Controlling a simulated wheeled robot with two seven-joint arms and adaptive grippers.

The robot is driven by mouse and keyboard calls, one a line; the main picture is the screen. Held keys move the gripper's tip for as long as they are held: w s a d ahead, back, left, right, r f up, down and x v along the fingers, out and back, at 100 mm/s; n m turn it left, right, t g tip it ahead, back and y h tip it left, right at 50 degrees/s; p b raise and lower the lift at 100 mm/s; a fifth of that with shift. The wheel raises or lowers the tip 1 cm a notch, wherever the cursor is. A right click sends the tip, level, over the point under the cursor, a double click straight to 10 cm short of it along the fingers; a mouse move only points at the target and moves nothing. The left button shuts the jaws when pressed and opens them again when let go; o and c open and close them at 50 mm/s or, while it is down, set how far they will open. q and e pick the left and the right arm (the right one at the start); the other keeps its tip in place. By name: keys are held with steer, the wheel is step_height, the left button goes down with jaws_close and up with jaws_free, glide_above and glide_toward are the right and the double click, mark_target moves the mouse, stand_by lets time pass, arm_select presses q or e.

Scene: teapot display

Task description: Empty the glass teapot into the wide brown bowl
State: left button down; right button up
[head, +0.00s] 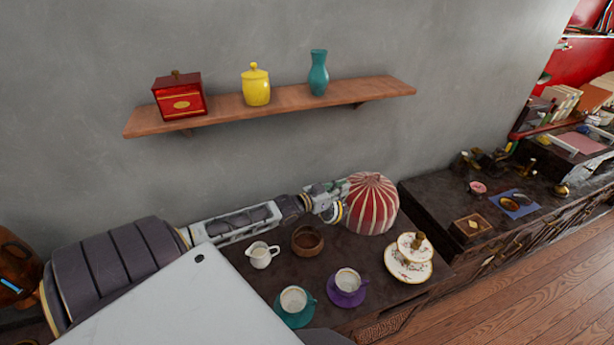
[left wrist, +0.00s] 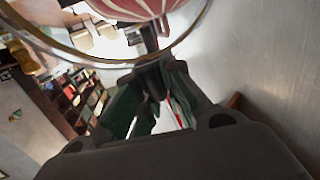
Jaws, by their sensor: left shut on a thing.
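The wide brown bowl (head: 307,241) stands upright on the dark cabinet top, and no contents can be made out in it. My left gripper (head: 335,207) is above and to the right of the bowl, close to the red-and-white striped dome. It is shut on the glass teapot, whose clear curved rim (left wrist: 112,62) arcs across the left wrist view. The left fingers (left wrist: 152,78) close on a dark part below that rim. In the head view the teapot is hardly visible against the gripper and dome, so its tilt and contents cannot be told. My right gripper is not in view.
The striped dome (head: 371,205) stands at the back. A wooden shelf (head: 285,99) holds jars above.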

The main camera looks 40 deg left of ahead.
arm_select(q)
steer(key=shift+s+a+r+t, duration=0.15)
steer(key=shift+s+r+t, duration=0.25)
steer(key=shift+s, duration=0.15)
steer(key=shift+s+a+r+t, duration=0.1)
steer(key=shift+s+r+t, duration=0.3)
steer(key=shift+s, duration=0.15)
steer(key=s+a+r+t+h+b, duration=0.1)
steer(key=s+t+b, duration=0.1)
steer(key=s, duration=0.4)
steer(key=s+a+r+t+h+b, duration=0.1)
steer(key=s+a+r+t+b, duration=0.1)
steer(key=s+t, duration=0.2)
steer(key=shift+s+r+t, duration=0.2)
steer(key=shift+s+t, duration=0.2)
steer(key=shift+s, duration=0.8)
stand_by(0.4)
